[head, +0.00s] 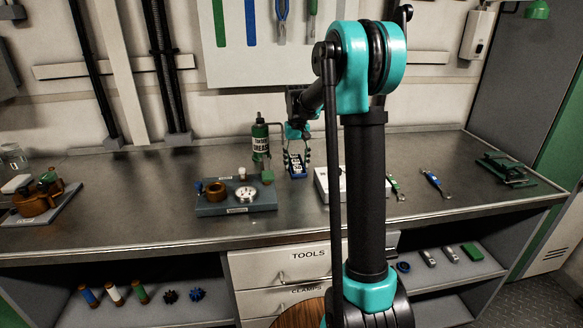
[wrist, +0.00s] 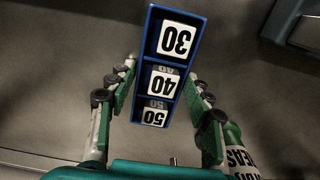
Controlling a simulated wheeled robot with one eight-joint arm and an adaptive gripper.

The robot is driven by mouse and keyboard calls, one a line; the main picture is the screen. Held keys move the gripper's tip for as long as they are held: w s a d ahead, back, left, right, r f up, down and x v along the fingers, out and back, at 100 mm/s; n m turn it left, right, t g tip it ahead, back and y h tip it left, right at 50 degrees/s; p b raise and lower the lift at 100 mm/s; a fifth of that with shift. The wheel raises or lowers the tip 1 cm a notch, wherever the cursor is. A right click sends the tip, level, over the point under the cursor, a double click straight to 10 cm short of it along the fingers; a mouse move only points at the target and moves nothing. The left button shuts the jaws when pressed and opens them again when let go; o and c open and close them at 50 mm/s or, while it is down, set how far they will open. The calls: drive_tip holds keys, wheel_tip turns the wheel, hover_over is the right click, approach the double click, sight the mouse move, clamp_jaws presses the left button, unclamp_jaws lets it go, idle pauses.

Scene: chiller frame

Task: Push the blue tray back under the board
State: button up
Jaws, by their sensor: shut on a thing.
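The blue tray (head: 297,172) is on the metal bench, below the wall board (head: 265,55) and in front of the back wall. In the wrist view the blue tray (wrist: 149,40) has three compartments holding white pieces marked 30, 40 and 50. My gripper (head: 298,155) reaches down over the tray from above. In the wrist view my gripper (wrist: 160,80) has its green fingers on both long sides of the tray, shut on it.
A green grease bottle (head: 260,142) stands close left of the tray. A grey fixture plate (head: 215,208) with brown and silver rings lies front left. A white box (head: 322,183) is close on the right, partly hidden by my arm.

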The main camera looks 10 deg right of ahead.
sight(300, 157)
drive_tip(key=shift+o, duration=0.2)
drive_tip(key=shift+w+d, duration=0.5)
drive_tip(key=shift+w, duration=0.3)
drive_tip(key=shift+w+d, duration=0.45)
drive_tip(key=shift+w, duration=0.3)
drive_tip(key=shift+w+d, duration=0.55)
drive_tip(key=shift+w, duration=0.4)
drive_tip(key=shift+w+d, duration=0.55)
drive_tip(key=shift+w, duration=0.45)
drive_tip(key=shift+w+d, duration=0.55)
drive_tip(key=shift+w, duration=0.4)
drive_tip(key=o, duration=0.5)
drive_tip(key=shift+f, duration=0.15)
drive_tip(key=shift+s+a+r, duration=0.1)
drive_tip(key=shift+s+r, duration=0.4)
drive_tip(key=shift+r, duration=0.55)
drive_tip(key=shift+s+d+r, duration=0.1)
drive_tip(key=shift+s+r, duration=0.45)
drive_tip(key=shift+r, duration=0.45)
drive_tip(key=shift+s+a+r, duration=0.1)
drive_tip(key=shift+s+r, duration=0.4)
drive_tip(key=shift+r, duration=0.55)
drive_tip(key=shift+s, duration=0.1)
